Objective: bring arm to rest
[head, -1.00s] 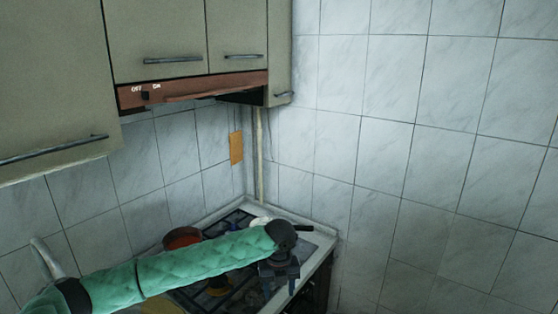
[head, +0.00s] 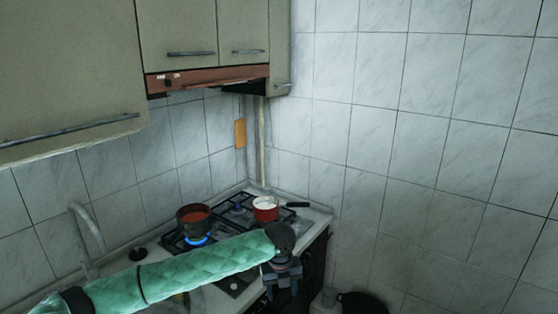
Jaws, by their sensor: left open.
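My left arm, in a green quilted sleeve, reaches from the lower left across the front of the stove. My left gripper (head: 282,288) is open, points down and looks empty at the stove's front right edge. A dark pot with orange-red contents (head: 194,219) stands on the left burner over a blue flame. A red pot with white contents (head: 265,208) and a dark handle stands at the back right of the stove (head: 232,208). The gripper is apart from both pots. My right gripper is not in view.
A faucet (head: 88,232) rises at the left of the counter. Wall cabinets (head: 180,35) and a brown hood (head: 205,80) hang above. A dark round vessel (head: 362,303) stands low at the right, near the tiled wall (head: 410,150). The space right of the stove is open.

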